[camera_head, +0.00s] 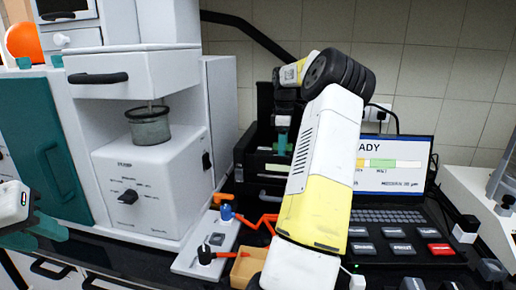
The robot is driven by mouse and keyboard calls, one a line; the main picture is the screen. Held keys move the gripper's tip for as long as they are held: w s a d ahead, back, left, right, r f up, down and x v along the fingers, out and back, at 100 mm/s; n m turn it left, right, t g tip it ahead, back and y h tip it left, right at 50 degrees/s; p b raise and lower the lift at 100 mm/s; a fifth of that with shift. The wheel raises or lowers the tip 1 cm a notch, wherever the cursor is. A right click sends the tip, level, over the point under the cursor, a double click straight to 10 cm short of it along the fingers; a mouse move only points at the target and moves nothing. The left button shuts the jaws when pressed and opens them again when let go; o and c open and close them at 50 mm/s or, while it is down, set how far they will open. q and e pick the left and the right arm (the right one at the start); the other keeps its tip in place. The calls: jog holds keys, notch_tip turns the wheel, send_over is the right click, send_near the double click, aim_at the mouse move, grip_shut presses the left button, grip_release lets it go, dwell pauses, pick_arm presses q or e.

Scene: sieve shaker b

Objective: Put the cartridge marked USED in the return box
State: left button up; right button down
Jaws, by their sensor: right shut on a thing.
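My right gripper (283,147) points down at a black unit (262,165) at the back, its teal fingers partly hidden by my white and yellow forearm. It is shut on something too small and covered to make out. No USED mark is readable, so I cannot tell which thing is that cartridge. An open-topped tan box (246,268) stands at the front, partly behind my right arm; I see no label naming it the return box. My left gripper (40,235) is at the lower left edge, away from these things; its teal fingers are partly cut off.
A white machine (150,185) with a grey sieve pan (149,125) fills the left. A grey plate (205,247) holds a blue part (226,212) and a red-and-black lever. A laptop (395,190) stands right, dark blocks before it. Free bench room is scarce.

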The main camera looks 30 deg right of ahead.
jog(key=shift+f, duration=0.15)
jog(key=shift+c, duration=2.4)
grip_release()
